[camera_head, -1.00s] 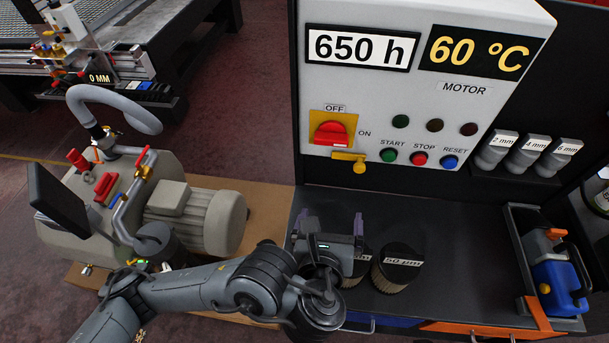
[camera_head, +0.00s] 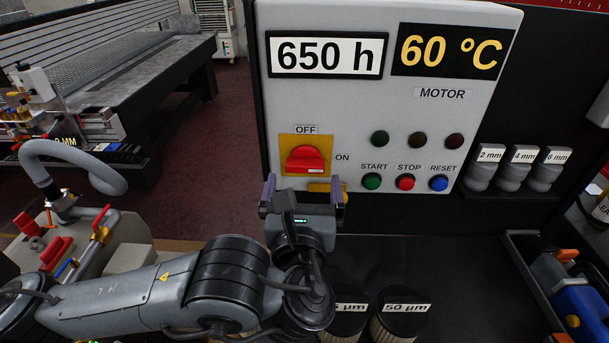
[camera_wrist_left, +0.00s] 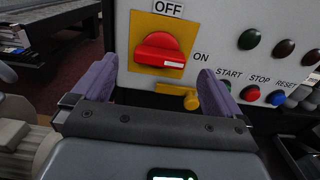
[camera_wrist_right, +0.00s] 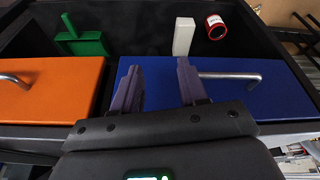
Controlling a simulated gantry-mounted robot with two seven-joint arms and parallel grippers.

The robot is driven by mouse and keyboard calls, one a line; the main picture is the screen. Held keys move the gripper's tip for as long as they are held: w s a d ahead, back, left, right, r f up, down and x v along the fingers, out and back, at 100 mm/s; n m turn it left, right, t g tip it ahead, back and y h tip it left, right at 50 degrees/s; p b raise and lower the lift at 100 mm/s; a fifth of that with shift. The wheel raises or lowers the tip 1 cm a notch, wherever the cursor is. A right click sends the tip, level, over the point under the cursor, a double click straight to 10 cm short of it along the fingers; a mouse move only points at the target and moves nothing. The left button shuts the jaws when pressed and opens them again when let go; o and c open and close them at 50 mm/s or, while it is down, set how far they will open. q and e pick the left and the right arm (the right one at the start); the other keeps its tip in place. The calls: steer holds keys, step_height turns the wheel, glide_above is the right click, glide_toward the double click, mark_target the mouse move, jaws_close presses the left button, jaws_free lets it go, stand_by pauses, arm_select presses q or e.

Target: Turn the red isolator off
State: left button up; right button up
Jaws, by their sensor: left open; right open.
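The red isolator (camera_head: 305,159) is a rotary knob on a yellow plate (camera_head: 287,141) on the white control panel. Its white mark points right, towards ON; OFF is printed above. It also shows in the left wrist view (camera_wrist_left: 158,49). A yellow tab (camera_wrist_left: 178,90) sits below the plate. My left gripper (camera_head: 305,190) is open and empty, just below the knob and in front of the panel. In the left wrist view its purple fingers (camera_wrist_left: 158,82) stand either side of and below the knob, apart from it. My right gripper (camera_wrist_right: 160,80) is open and empty, above a bench with drawers.
Green, red and blue push buttons (camera_head: 405,182) sit right of the isolator. Labelled filters (camera_head: 402,315) stand on the dark bench below my left gripper. The right wrist view shows a blue drawer (camera_wrist_right: 250,95), an orange drawer (camera_wrist_right: 50,85) and a green dustpan-like item (camera_wrist_right: 82,42).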

mark_target(304, 168)
arm_select(q)
steer(key=w+b, duration=0.1)
steer(key=w, duration=0.2)
steer(key=shift+w+d+f, duration=0.1)
steer(key=shift+w, duration=0.05)
steer(key=shift+w+b, duration=0.4)
steer(key=shift+w, duration=0.55)
